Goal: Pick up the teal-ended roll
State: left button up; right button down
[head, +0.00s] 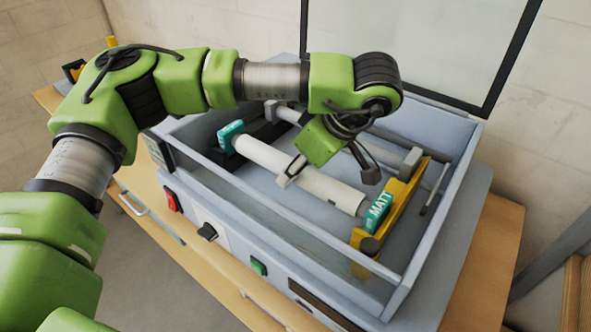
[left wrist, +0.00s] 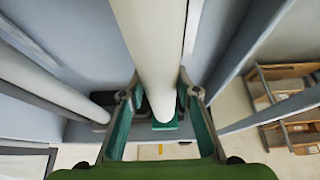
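The white roll (head: 310,185) lies slantwise in the laminator's open tray, with a teal end at the upper left (head: 230,131) and a teal end lettered MATT at the lower right (head: 377,212). My left gripper (head: 330,173) is over the middle of the roll, pointing down, with its fingers spread to either side. In the left wrist view the roll (left wrist: 160,45) runs between the two fingers of this gripper (left wrist: 160,90). Contact with the fingers cannot be told. My right gripper is not in view.
The laminator's grey-blue walls (head: 455,200) surround the roll. A yellow bracket (head: 405,195) stands by its MATT end. A raised clear lid (head: 420,40) is behind. The front panel has a red switch (head: 171,200), a black knob (head: 207,232) and a green button (head: 259,267).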

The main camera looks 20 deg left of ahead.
pick_arm(q)
grip_shut()
